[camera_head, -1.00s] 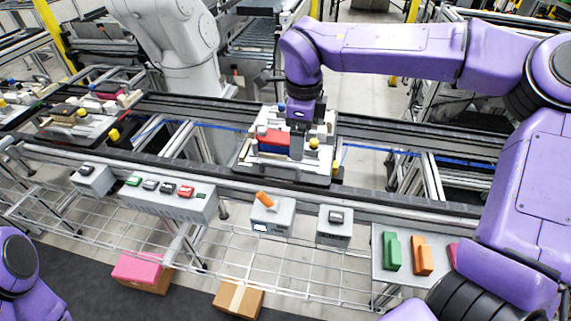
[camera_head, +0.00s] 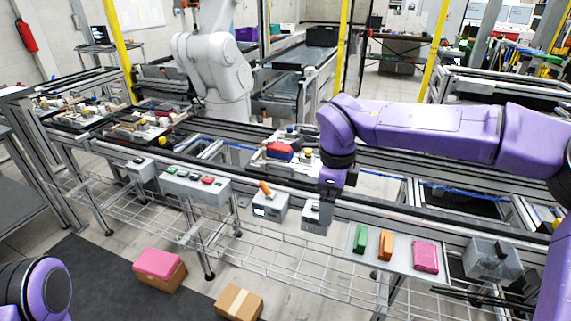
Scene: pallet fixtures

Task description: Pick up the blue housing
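My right gripper (camera_head: 327,192) points down in front of the rail, near the small grey box (camera_head: 318,216). Its fingers are small and dark, and I cannot tell whether they are open or shut, or hold anything. A pallet fixture (camera_head: 262,166) lies on the conveyor to the left of and behind the gripper, with a red housing (camera_head: 279,151) on it. I cannot clearly make out a blue housing; only a small blue knob (camera_head: 290,128) shows on the fixture. My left gripper is out of view; only part of my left arm shows at bottom left.
A shelf with green (camera_head: 361,238), orange (camera_head: 386,245) and pink (camera_head: 426,256) parts stands right of the gripper. Grey button boxes (camera_head: 196,185) line the front rail. A pink-topped box (camera_head: 159,266) and a cardboard box (camera_head: 238,302) lie on the floor.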

